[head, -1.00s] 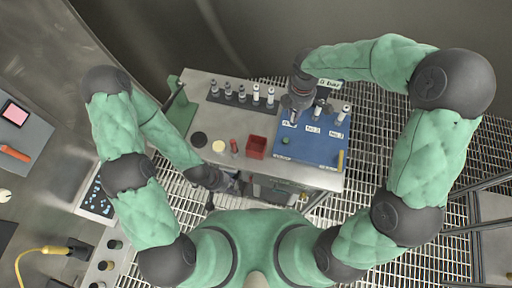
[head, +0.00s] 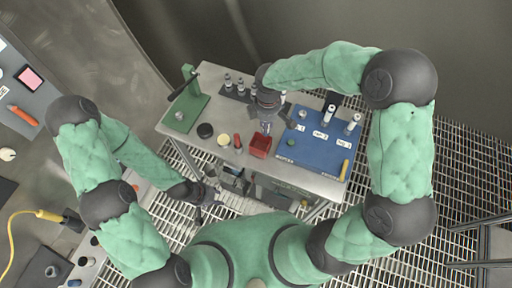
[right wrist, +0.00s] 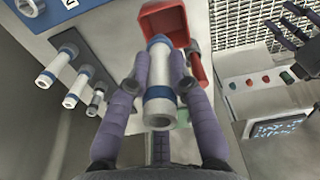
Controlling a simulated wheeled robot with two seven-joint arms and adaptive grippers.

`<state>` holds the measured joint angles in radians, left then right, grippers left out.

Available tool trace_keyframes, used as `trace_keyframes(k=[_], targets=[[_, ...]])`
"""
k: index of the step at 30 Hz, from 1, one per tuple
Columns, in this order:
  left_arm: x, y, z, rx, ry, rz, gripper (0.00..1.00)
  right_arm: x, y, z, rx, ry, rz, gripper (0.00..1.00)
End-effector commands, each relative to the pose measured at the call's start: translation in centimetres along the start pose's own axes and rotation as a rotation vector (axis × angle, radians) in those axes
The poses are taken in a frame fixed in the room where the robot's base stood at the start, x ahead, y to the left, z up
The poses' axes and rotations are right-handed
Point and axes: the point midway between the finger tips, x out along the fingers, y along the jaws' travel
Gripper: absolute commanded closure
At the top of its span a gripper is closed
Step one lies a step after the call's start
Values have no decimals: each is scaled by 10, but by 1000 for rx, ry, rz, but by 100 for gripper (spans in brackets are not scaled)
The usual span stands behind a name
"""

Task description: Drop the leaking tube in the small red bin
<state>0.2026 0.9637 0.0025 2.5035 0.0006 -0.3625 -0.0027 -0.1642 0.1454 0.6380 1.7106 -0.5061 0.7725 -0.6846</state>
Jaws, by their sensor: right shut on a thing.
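My right gripper (head: 268,112) is shut on a white tube with blue bands (right wrist: 159,85), the tube between its two fingers in the right wrist view. In the head view the tube's lower end (head: 267,127) shows below the gripper, at the far edge of the small red bin (head: 260,146). The red bin also shows in the right wrist view (right wrist: 152,22), just beyond the tube's far end. I see nothing in the bin, though its inside is partly hidden. My left gripper (head: 206,193) is empty, in front of the table, with its fingers apart in the right wrist view (right wrist: 287,25).
A blue board (head: 312,151) right of the bin holds two upright tubes (head: 328,114). A rack (head: 233,92) with several vials stands behind. A red-handled item (head: 237,142), a pale disc (head: 223,140) and a black disc (head: 205,131) lie left of the bin.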

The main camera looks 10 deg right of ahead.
Motion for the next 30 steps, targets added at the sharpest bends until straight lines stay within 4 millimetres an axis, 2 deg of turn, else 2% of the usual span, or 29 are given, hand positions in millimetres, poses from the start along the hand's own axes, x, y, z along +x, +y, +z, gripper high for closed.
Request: trace_keyframes(k=[15, 26, 27, 29, 30], targets=[[39, -14, -2, 0, 0, 0, 60, 53, 0, 0, -1, 0, -2, 100], [41, -15, -2, 0, 0, 0, 60, 56, 0, 0, -2, 0, -1, 100], [41, -15, -2, 0, 0, 0, 60, 56, 0, 0, -2, 0, -1, 70], [41, -15, -2, 0, 0, 0, 60, 56, 0, 0, -2, 0, -1, 53], [41, -15, -2, 0, 0, 0, 60, 56, 0, 0, -2, 0, -1, 51]])
